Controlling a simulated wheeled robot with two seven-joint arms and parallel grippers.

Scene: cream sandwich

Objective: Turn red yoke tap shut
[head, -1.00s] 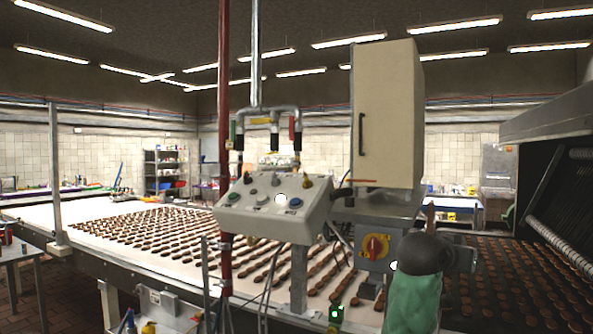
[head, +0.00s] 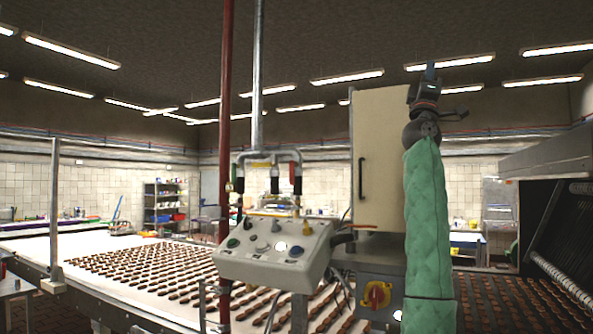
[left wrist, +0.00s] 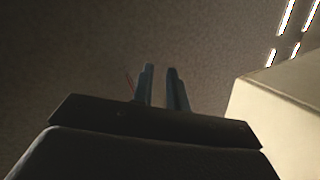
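A yoke of grey pipe stands above the control panel (head: 272,248) in the head view. The red tap (head: 292,172) is a small upright lever on its right branch. A yellow tap handle (head: 261,164) lies across the middle branch. My left gripper (head: 430,70) points up at the top right of the cream cabinet, well above and to the right of the red tap, with nothing in it. In the left wrist view its two fingers (left wrist: 161,72) stand apart with an empty gap, against the dark ceiling. My right gripper is not in view.
The tall cream cabinet (head: 380,160) stands between my left gripper and the yoke. A dark red vertical pipe (head: 225,110) runs just left of the yoke. A yellow box with a red rotary switch (head: 377,294) sits below the cabinet. A conveyor (head: 110,248) carries rows of brown biscuits.

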